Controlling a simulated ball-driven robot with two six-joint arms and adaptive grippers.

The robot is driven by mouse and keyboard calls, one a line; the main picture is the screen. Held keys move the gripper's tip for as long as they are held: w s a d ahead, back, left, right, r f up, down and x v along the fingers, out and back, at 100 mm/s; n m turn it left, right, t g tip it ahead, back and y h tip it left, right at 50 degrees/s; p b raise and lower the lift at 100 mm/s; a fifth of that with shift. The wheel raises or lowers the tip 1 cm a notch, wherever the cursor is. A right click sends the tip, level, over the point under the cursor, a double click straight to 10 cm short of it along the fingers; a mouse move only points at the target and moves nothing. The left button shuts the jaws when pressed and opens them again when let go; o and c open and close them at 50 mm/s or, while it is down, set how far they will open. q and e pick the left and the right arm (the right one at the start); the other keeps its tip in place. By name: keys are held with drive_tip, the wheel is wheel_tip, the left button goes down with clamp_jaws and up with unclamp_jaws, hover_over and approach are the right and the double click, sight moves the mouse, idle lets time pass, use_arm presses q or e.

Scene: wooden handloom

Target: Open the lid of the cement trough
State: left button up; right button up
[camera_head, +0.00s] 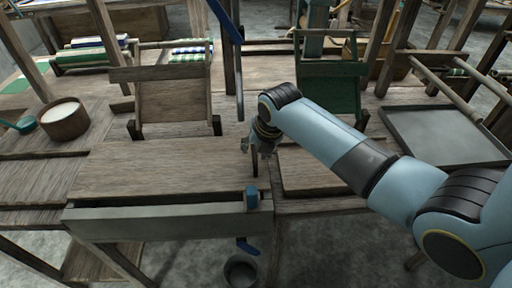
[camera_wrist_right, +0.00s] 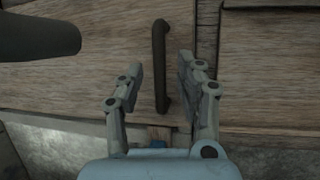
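The cement trough (camera_head: 150,224) is a long grey box at the front of the wooden table, with a flat wooden lid (camera_head: 150,166) lying closed over it. A dark bar handle (camera_head: 255,163) is at the lid's right end; it also shows in the right wrist view (camera_wrist_right: 160,65). My right gripper (camera_head: 258,152) is above the handle. In the right wrist view its two fingers (camera_wrist_right: 160,75) are open, with the handle between them and a gap on both sides. I cannot tell how far the fingertips are above the lid. My left gripper is not in view.
A blue fitting (camera_head: 252,200) is on the trough's right front, with a bucket (camera_head: 240,271) on the floor below. A wooden bowl (camera_head: 64,119) stands at left, upright wooden frames (camera_head: 172,95) behind, and a grey tray (camera_head: 445,135) at right. A wooden panel (camera_head: 310,170) adjoins the lid.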

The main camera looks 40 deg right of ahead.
clamp_jaws()
idle(0.3)
